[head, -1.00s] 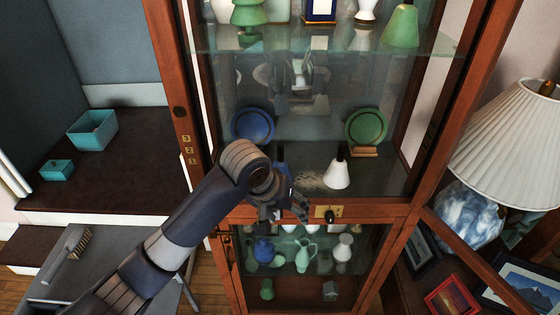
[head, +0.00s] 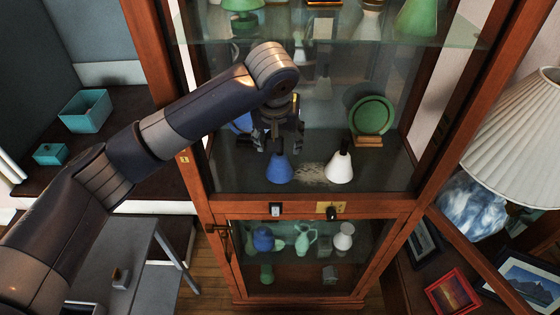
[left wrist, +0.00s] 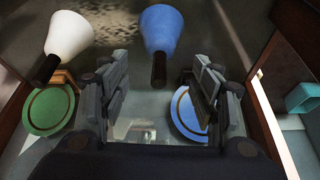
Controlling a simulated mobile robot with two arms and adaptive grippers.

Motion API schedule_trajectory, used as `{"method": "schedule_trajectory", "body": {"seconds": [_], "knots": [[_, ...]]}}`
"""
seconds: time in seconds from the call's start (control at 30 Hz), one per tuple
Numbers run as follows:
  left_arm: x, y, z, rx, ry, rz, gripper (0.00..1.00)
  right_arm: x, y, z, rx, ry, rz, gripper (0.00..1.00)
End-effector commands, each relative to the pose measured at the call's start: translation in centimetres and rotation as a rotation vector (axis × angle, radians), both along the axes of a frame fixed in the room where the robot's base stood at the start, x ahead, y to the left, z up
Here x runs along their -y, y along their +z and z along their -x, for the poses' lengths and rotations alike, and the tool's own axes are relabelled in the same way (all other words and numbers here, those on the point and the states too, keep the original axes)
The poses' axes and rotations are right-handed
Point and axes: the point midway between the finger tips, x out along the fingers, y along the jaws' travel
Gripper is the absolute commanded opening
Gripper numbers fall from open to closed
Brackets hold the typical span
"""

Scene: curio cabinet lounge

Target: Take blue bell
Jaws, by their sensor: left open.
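The blue bell (head: 280,170) stands upright on the cabinet's middle shelf, left of a white bell (head: 339,167). My left gripper (head: 278,148) points down at the blue bell's dark handle, with its jaws open and nothing between them. The head view does not clearly show the gap between fingers and handle. In the left wrist view the blue bell (left wrist: 161,28) appears upside down, its handle just ahead of and between the open fingers (left wrist: 161,66). My right gripper is not in view.
A green plate (head: 372,115) on a wooden stand and a partly hidden blue plate (head: 241,122) are behind the bells. The glass shelf (head: 330,42) above holds several pieces. The cabinet's wooden posts (head: 160,80) flank the space. A lamp (head: 515,130) stands at right.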

Motion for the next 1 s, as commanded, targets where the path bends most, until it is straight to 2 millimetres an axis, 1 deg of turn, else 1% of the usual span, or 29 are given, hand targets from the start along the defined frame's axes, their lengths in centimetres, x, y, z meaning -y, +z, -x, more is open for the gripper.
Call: {"method": "schedule_trajectory", "body": {"seconds": [0.13, 0.3, 0.4, 0.57, 0.73, 0.77, 0.8, 0.87, 0.9, 1.0], "knots": [[0.0, -0.8, -0.5, 0.0, 0.001, -0.002, 0.58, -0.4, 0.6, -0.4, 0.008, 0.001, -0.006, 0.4], [0.2, -2.8, -1.9, -0.001, 0.001, -0.003, 0.58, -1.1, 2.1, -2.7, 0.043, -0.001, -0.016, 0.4], [0.3, -4.2, -2.4, -0.001, 0.001, -0.002, 0.58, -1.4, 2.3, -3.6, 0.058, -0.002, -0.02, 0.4], [0.3, -5.0, -2.7, 0.002, -0.001, 0.0, 0.58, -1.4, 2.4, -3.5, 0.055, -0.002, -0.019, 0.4], [0.3, -5.0, -2.7, 0.002, -0.001, 0.001, 0.58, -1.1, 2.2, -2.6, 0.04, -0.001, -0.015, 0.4], [0.3, -5.0, -2.7, 0.002, -0.001, 0.001, 0.51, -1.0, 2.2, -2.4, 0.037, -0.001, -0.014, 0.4], [0.3, -5.0, -2.7, 0.002, -0.001, 0.001, 0.42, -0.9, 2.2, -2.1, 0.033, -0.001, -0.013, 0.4], [0.3, -5.0, -2.7, 0.002, -0.001, 0.001, 0.28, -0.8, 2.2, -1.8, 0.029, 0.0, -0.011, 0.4], [0.3, -5.0, -2.7, 0.002, -0.001, 0.001, 0.19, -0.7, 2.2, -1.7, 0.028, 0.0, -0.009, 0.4], [0.3, -5.0, -2.7, 0.002, -0.001, 0.0, 0.0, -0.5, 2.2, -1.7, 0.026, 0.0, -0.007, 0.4]]}}
